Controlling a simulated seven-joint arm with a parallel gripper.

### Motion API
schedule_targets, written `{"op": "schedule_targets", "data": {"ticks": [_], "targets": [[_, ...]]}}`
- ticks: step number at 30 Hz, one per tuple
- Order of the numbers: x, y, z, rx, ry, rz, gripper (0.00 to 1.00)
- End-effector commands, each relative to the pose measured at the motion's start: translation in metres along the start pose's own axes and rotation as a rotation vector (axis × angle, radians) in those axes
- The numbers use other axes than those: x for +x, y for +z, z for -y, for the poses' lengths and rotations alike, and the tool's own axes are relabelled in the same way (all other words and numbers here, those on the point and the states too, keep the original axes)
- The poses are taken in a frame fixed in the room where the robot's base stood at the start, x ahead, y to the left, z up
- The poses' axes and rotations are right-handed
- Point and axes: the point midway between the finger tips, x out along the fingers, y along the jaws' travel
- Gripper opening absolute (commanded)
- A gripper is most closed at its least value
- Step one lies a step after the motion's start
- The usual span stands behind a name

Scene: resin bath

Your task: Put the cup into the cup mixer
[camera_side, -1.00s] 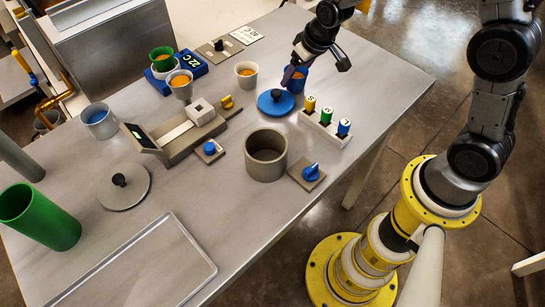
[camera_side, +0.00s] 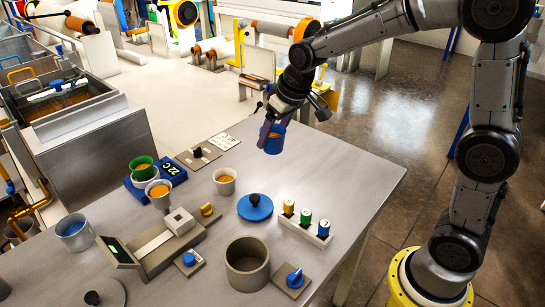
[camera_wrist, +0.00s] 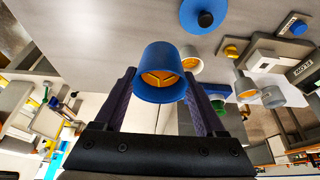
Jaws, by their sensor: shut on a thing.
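My gripper (camera_side: 272,128) is shut on a blue cup (camera_side: 276,143) with orange contents. It holds the cup in the air above the far edge of the table. In the wrist view the blue cup (camera_wrist: 160,72) sits between the two dark fingers, and its orange inside shows. A thick-walled grey round pot (camera_side: 247,265), open at the top and looking empty, stands at the table's front; it may be the cup mixer, but I cannot be sure. A plate with a blue knob (camera_side: 294,278) lies beside it. A blue lid with a black handle (camera_side: 255,207) lies behind it.
A rack (camera_side: 306,229) with yellow, green and blue vials stands right of the lid. Grey cups (camera_side: 225,181) and a green cup (camera_side: 143,169) on a blue scale (camera_side: 172,175) stand left. A slide device (camera_side: 155,245) lies front left. The table's far right is clear.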

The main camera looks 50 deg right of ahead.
Motion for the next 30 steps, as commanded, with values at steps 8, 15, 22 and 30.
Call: {"op": "schedule_targets", "data": {"ticks": [8,15,22,30], "targets": [[-0.03,-0.007,0.021,-0.056,-0.024,0.0,0.17],[-0.037,0.01,0.077,-0.217,-0.09,0.001,0.17],[-0.053,0.049,0.154,-0.464,-0.194,0.0,0.17],[-0.07,0.091,0.209,-0.675,-0.282,-0.003,0.17]]}}
